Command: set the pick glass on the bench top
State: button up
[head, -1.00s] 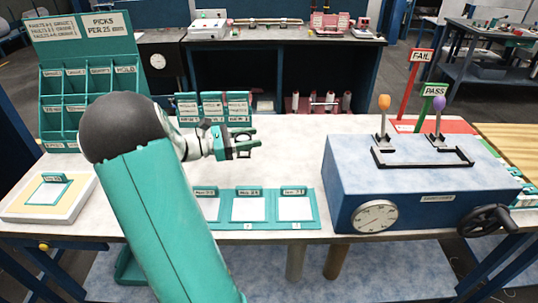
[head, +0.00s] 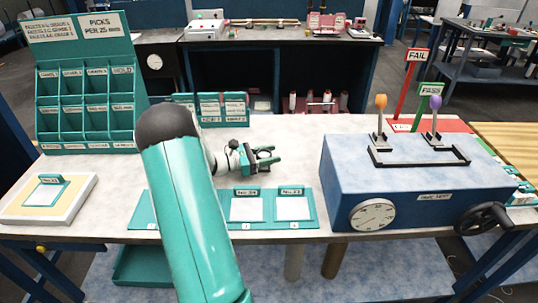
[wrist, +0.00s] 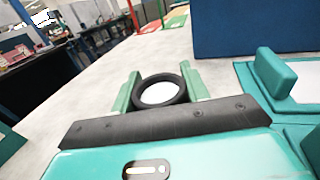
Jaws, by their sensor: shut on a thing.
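The pick glass (wrist: 158,93) is a round lens with a thick black rim. In the wrist view it sits between the two green fingers of my gripper (wrist: 161,86), which is shut on it. In the head view my gripper (head: 268,158) is over the middle of the pale bench top (head: 292,138), pointing right, with the glass a small dark shape between the fingers. It appears low over the bench; I cannot tell whether the glass touches the surface.
A blue tester box (head: 390,190) with a dial and handwheel stands to the right. Green trays with white cards (head: 292,207) lie in front. A green card rack (head: 222,108) is behind, and a pigeonhole stand (head: 85,105) is back left. Bare bench lies between the gripper and box.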

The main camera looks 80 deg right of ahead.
jog(key=o, duration=1)
jog(key=shift+f, duration=0.1)
jog(key=v, duration=1.2)
